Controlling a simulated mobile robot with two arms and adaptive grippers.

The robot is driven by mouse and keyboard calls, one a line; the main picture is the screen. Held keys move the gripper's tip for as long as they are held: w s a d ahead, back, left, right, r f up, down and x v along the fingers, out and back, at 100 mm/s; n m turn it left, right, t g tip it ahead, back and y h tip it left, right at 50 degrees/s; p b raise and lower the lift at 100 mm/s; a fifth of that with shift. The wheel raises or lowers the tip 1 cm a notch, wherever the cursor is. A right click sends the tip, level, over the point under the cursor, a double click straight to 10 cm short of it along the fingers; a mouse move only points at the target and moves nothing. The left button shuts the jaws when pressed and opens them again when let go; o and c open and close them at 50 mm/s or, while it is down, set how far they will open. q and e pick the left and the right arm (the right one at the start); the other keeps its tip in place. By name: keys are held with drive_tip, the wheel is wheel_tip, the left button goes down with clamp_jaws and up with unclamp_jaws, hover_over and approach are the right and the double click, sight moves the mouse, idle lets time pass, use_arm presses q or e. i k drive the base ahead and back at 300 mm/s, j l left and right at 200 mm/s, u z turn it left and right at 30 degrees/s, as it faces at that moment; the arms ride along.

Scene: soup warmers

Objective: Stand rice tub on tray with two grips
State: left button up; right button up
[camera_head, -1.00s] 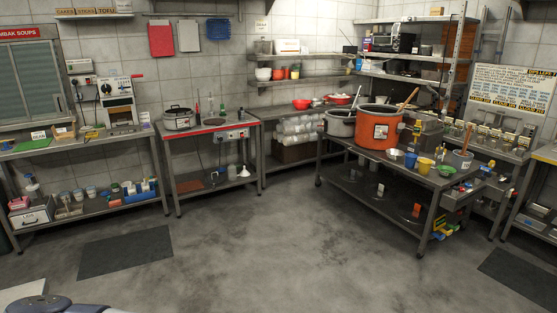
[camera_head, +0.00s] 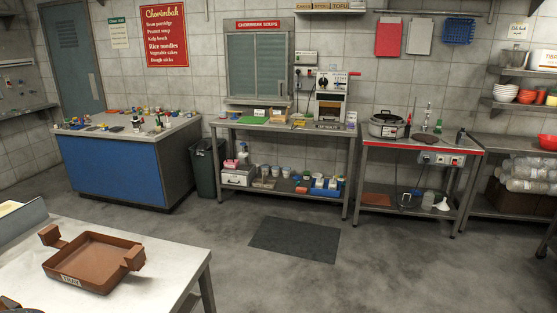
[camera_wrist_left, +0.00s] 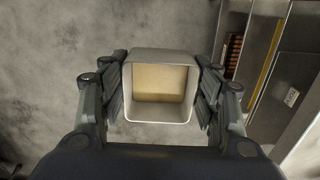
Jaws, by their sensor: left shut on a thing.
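The rice tub (camera_wrist_left: 160,112), a square light-grey tub with a tan inside, shows in the left wrist view. My left gripper (camera_wrist_left: 162,82) is shut on it, with a finger on each of two opposite sides. The brown tray (camera_head: 96,262) lies on a white table at the lower left of the head view. It is square and shallow, looks empty, and has a raised block on two sides and a label in front. The tub and left gripper are not visible in the head view. My right gripper is in neither view.
The white table (camera_head: 170,252) has bare space right of the tray. A blue counter (camera_head: 112,170) with small items stands behind it, beside a dark bin (camera_head: 205,170). A dark mat (camera_head: 295,241) lies on open floor. Shelved workbenches line the back wall.

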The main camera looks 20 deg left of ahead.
sight(109, 261)
drive_tip(key=i+u, duration=0.25)
drive_tip(key=u, duration=0.15)
drive_tip(key=i+l+u, duration=0.2)
drive_tip(key=u, duration=0.25)
drive_tip(key=i+l+u, duration=0.25)
drive_tip(key=u, duration=0.15)
drive_tip(key=i+l+u, duration=0.15)
drive_tip(key=l+u, duration=0.15)
drive_tip(key=u, duration=0.15)
